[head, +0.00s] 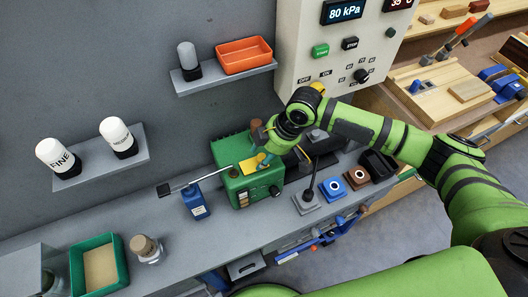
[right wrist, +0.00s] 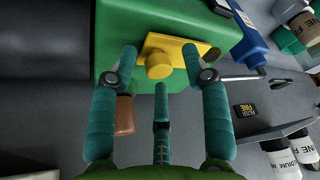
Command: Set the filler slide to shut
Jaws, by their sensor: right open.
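The yellow filler slide (head: 248,164) lies on top of the green machine (head: 232,152) on the bench. In the right wrist view the yellow slide plate (right wrist: 201,48) carries a round yellow knob (right wrist: 158,65). My right gripper (head: 263,160) is open just above the slide. In the right wrist view its teal fingers stand either side of the knob, and the gripper (right wrist: 160,54) holds nothing. Whether a finger touches the knob cannot be told. The gripper hides part of the slide in the head view. My left gripper is not in view.
A blue bottle (head: 196,204) stands left of the green machine, with a dark-ended rod (head: 185,187) above it. The control panel (head: 300,45) rises behind my right arm. The bench front-left of the machine is fairly clear.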

